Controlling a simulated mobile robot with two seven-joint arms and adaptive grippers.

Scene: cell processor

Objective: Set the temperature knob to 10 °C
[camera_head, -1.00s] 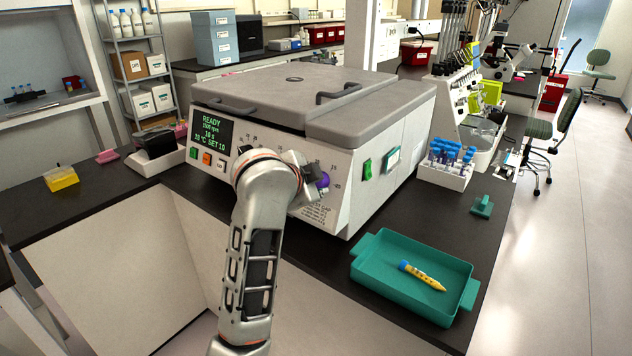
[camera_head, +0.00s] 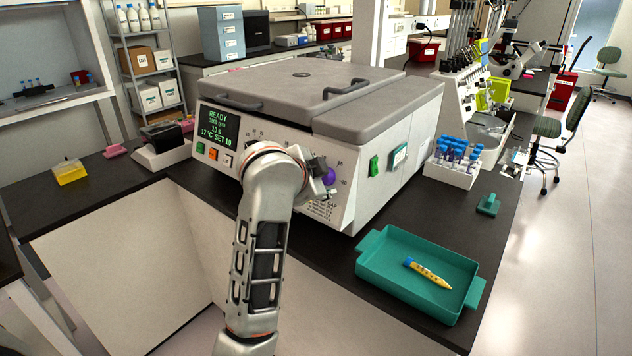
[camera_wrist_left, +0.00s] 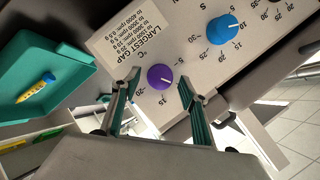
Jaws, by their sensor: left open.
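The purple temperature knob (camera_head: 329,176) is on the front panel of the white centrifuge (camera_head: 345,209), near its right end. In the left wrist view the purple knob (camera_wrist_left: 160,77) lies between the two fingertips of my left gripper (camera_wrist_left: 159,81). The fingers are open, with a gap on each side of the knob. In the head view my left gripper (camera_head: 322,178) is at the panel, partly hidden by its wrist. The green display (camera_head: 217,127) shows READY and seems to read 17 °C SET 10. My right gripper is not in view.
A blue knob (camera_wrist_left: 222,30) with its own scale is beside the purple one. A teal tray (camera_head: 372,268) with a yellow tube (camera_head: 428,274) stands on the bench at the right. A tube rack (camera_head: 446,174) stands behind it. The centrifuge lid (camera_head: 262,84) is closed.

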